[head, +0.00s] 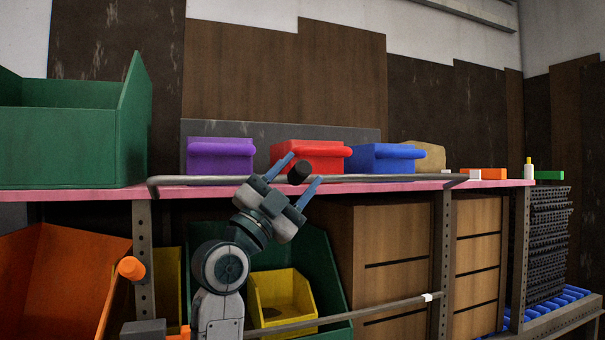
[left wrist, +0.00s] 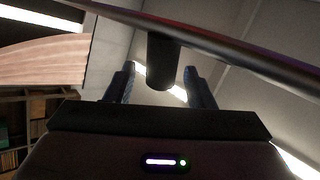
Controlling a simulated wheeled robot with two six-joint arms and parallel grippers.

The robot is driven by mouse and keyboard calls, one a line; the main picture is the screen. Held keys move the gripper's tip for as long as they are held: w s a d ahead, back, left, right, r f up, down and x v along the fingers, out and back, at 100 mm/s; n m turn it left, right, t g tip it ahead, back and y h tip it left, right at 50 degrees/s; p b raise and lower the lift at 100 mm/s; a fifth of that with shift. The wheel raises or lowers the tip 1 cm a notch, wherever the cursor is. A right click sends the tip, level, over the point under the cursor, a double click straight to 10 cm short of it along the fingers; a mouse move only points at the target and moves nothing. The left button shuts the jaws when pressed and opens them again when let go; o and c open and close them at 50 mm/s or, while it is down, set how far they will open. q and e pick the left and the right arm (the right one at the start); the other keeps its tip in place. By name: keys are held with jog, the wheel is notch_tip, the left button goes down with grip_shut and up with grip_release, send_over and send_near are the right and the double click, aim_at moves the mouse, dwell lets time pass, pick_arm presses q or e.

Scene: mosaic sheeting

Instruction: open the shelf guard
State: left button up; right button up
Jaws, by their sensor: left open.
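The shelf guard (head: 400,178) is a thin grey bar along the front edge of the pink upper shelf, with bent ends. A black cylindrical knob (head: 299,172) sticks out from its middle. My left gripper (head: 304,168) is open at the knob, its two blue fingers on either side. In the left wrist view the knob (left wrist: 162,62) sits between the fingertips of my left gripper (left wrist: 160,72), with gaps showing on both sides. The guard bar (left wrist: 235,48) crosses above it there. My right gripper is not in view.
Purple (head: 219,158), red (head: 305,157) and blue (head: 380,159) bins stand behind the guard. A large green bin (head: 65,145) is at the left. Below are an orange bin (head: 60,275), a yellow bin (head: 285,295), a lower grey bar (head: 370,309) and wooden drawers (head: 392,250).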

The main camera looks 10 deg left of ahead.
pick_arm(q)
jog(key=v, duration=0.4)
jog(key=shift+f+b, duration=0.15)
jog(key=shift+b, duration=0.2)
jog(key=v, duration=0.5)
jog(key=shift+b, duration=0.4)
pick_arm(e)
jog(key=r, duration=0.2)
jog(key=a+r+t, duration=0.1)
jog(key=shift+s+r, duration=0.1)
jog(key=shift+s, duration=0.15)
